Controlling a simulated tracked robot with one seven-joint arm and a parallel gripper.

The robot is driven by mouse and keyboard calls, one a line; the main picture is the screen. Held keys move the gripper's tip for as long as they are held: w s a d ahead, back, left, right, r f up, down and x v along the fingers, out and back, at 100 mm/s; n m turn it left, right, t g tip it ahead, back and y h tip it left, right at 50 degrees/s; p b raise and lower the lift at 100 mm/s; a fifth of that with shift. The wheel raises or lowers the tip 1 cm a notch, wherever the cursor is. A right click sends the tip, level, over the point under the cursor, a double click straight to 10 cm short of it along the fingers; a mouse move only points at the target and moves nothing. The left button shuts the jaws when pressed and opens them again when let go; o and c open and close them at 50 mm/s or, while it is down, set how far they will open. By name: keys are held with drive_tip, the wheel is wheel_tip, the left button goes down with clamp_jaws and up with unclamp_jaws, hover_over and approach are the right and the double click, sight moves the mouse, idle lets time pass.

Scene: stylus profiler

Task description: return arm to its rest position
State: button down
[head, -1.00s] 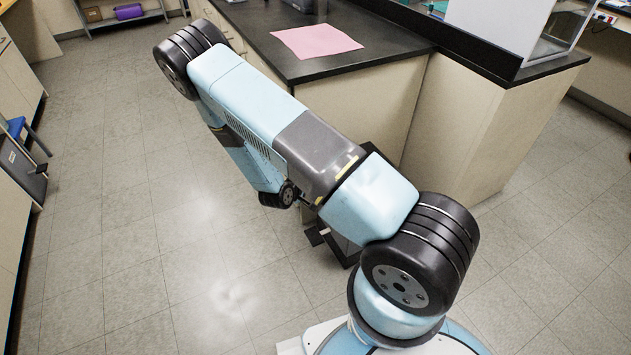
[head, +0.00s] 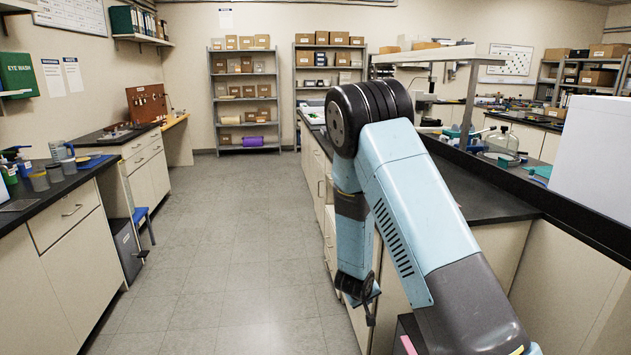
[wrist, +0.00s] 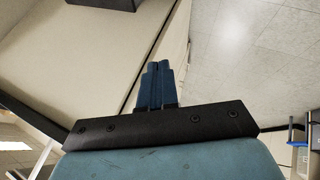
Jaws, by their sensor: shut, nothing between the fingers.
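My arm, light blue and dark grey, rises from the lower right of the head view, bends at a black joint, and its forearm hangs down beside the bench (head: 470,190). My gripper (wrist: 158,68) shows in the wrist view as two dark blue fingers pressed together with nothing between them. It points along the pale bench side and the tiled floor. In the head view only a dark part of the arm's end shows low beside the cabinet, and the fingertips are not clear there.
The bench cabinets stand close to my arm on the right, with a white box (head: 595,155) on top. The tiled floor (head: 235,250) to the left is open. A left counter (head: 65,190), a blue stool (head: 142,214) and a grey bin (head: 128,250) border it. Shelves (head: 245,100) stand far back.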

drive_tip(key=s+r+m+y, duration=0.1)
drive_tip(key=s+r+y, duration=0.25)
drive_tip(key=r, duration=1.15)
drive_tip(key=s+r+m+y, duration=0.15)
drive_tip(key=s+r, duration=0.35)
drive_tip(key=r, duration=0.9)
drive_tip(key=s+d+r, duration=0.2)
drive_tip(key=s+r, duration=0.2)
drive_tip(key=s, duration=0.4)
drive_tip(key=s+d+r+h, duration=0.1)
drive_tip(key=s+d+r, duration=0.2)
drive_tip(key=s+r, duration=0.2)
drive_tip(key=s+d+r+m, duration=0.1)
drive_tip(key=s+r, duration=0.3)
drive_tip(key=s, duration=0.8)
drive_tip(key=shift+d+r+g, duration=0.3)
drive_tip(key=shift+d+g, duration=0.1)
drive_tip(key=shift+d, duration=0.35)
